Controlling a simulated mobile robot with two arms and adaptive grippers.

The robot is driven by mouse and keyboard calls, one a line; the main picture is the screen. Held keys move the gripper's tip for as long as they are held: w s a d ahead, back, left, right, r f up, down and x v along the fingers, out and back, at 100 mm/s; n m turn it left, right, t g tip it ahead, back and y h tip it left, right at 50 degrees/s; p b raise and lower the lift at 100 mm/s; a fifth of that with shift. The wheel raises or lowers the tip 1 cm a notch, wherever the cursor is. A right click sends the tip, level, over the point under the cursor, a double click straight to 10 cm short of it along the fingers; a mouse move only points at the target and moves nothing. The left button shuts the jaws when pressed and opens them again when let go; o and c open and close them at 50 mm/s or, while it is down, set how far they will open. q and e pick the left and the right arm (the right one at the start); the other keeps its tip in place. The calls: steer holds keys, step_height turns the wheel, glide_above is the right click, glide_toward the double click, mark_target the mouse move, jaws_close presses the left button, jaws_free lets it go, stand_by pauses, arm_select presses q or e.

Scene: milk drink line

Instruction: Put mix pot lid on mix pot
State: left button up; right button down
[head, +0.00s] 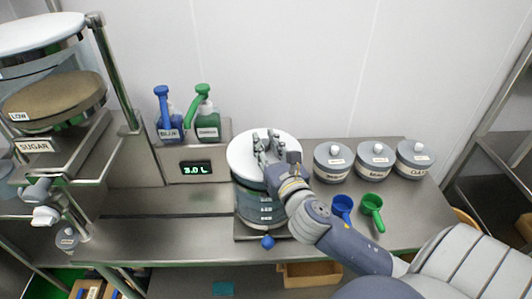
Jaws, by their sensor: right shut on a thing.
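The mix pot (258,208) is a clear, glassy cylinder with markings, standing on a dark square plate at the middle of the steel bench. The white round mix pot lid (241,160) lies over the pot's top and hides its mouth. I cannot tell whether the lid rests on the rim or is just above it. My right gripper (268,150) is over the lid and shut on it. Its fingers hide the lid's middle and the handle. My right arm reaches in from the lower right. My left gripper is not in view.
Several lidded grey jars (375,161) stand to the right, behind a blue scoop (342,206) and a green scoop (373,211). Blue (168,120) and green (207,122) pump bottles stand behind a display reading 3.0 L (196,170). A sugar dispenser (52,105) is at left. The bench left of the pot is clear.

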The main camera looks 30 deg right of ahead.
mark_target(267, 154)
step_height(267, 154, down, 3)
steer(key=shift+s+f, duration=0.1)
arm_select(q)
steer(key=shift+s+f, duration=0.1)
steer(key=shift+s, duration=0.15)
arm_select(e)
steer(key=shift+f, duration=0.15)
steer(key=shift+f, duration=0.15)
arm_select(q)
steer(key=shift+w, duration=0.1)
arm_select(e)
steer(key=c, duration=1.4)
jaws_free()
steer(key=shift+o, duration=0.2)
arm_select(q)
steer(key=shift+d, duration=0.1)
